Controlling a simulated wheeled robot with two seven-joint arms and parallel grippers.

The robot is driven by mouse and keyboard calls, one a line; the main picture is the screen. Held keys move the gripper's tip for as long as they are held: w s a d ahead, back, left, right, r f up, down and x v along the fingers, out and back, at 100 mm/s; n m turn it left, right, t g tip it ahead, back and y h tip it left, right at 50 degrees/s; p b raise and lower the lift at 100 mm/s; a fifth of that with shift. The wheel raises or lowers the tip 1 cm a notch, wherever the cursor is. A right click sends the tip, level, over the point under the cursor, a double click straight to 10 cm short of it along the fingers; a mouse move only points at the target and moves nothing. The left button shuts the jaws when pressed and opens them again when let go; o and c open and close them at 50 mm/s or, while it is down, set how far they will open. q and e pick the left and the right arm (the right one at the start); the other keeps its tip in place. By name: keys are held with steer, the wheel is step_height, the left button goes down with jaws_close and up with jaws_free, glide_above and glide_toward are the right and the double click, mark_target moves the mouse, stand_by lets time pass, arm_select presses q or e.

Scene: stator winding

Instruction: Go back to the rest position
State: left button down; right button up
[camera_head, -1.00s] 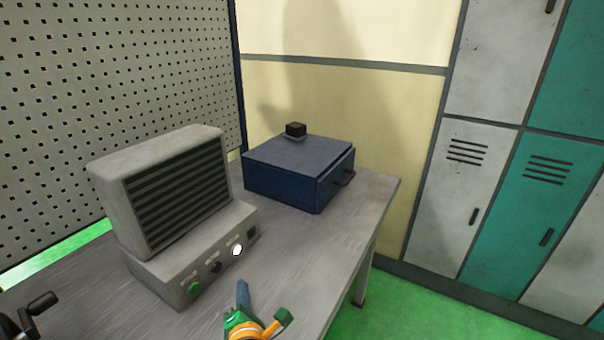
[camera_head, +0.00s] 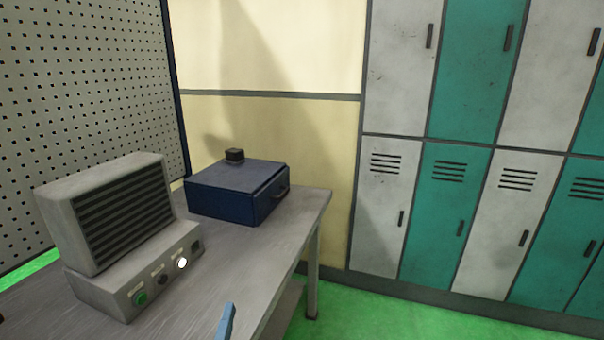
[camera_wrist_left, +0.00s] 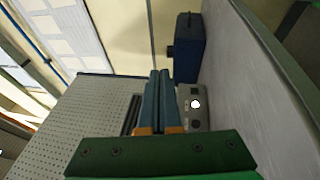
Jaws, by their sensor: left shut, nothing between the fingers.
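My left gripper shows in the left wrist view (camera_wrist_left: 160,88), with its two blue fingers together and nothing between them. The fingers are apart from the things on the bench. The right gripper is not in view.
A grey machine with a slatted front (camera_head: 125,215) and buttons stands on the bench at left. A dark blue box (camera_head: 235,190) with a small black block (camera_head: 234,155) on top stands behind. Lockers (camera_head: 450,190) line the right wall. Green floor (camera_head: 400,320) is open at right.

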arm_select(q)
steer(key=s+d+f+m+g+h, duration=0.6)
steer(key=s+d+m+g+h, duration=0.3)
steer(key=m, duration=0.8)
steer(key=s+a+f+m+g+y, duration=0.4)
steer(key=s+a+f+g+y, duration=0.4)
steer(key=s+a+f, duration=0.55)
steer(key=s+d+f+y, duration=0.1)
steer(key=s+d+f, duration=0.15)
steer(key=f, duration=1.15)
steer(key=s+a+f+g, duration=0.1)
steer(key=s+a+f, duration=0.1)
steer(key=s+f, duration=0.8)
steer(key=s, duration=0.3)
steer(key=shift+a+f+g, duration=0.35)
steer(key=shift+a+g, duration=0.05)
